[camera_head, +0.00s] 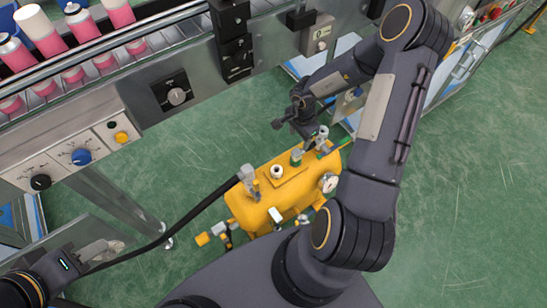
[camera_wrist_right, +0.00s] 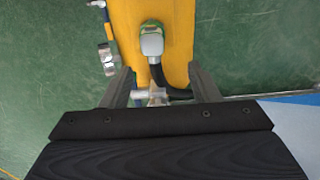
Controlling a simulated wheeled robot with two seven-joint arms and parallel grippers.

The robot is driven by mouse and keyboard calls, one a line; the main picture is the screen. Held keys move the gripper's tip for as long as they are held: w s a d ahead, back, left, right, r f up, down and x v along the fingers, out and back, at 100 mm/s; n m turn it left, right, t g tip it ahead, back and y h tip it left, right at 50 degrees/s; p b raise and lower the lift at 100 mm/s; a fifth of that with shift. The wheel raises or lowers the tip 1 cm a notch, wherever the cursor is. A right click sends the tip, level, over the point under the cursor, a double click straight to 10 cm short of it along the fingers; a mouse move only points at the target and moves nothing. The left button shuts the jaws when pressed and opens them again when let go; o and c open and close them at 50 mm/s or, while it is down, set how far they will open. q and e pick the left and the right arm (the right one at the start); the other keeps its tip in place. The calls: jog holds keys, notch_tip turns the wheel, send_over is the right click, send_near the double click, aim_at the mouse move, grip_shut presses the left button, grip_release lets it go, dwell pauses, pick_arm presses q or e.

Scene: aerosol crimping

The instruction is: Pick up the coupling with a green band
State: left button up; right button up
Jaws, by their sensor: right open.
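A grey coupling with a green band (camera_wrist_right: 152,42) sits on a yellow tank (camera_wrist_right: 178,20) in the right wrist view, with a black hose at it. In the head view, fittings with green parts, one at the tank's middle (camera_head: 297,155) and one further right (camera_head: 322,136), stand on top; I cannot tell which matches. My right gripper (camera_wrist_right: 160,88) is open above the tank, its fingers apart, with a pale fitting showing between them and the coupling just beyond. In the head view my right gripper (camera_head: 290,118) is by the tank's far side. My left gripper (camera_head: 103,252) is at lower left; its jaws are unclear.
A black hose (camera_head: 185,220) runs from a grey fitting (camera_head: 249,178) on the tank toward my left gripper. A pressure gauge (camera_head: 328,183) is on the tank's right. A machine panel with pink cans (camera_head: 75,75) fills the upper left. Green floor (camera_head: 470,170) is clear at right.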

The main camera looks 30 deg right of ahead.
aim_at(297, 152)
jog(key=f+b, duration=0.1)
jog(key=f, duration=0.1)
jog(key=f+b, duration=0.1)
jog(key=f, duration=0.2)
jog(key=a+f+b, duration=0.1)
jog(key=f, duration=0.1)
jog(key=shift+s+f, duration=0.4)
jog(key=shift+d+f+b, duration=0.1)
jog(key=shift+f+b, duration=0.2)
jog(key=shift+f, duration=0.1)
grip_shut()
jog(key=shift+r, duration=0.2)
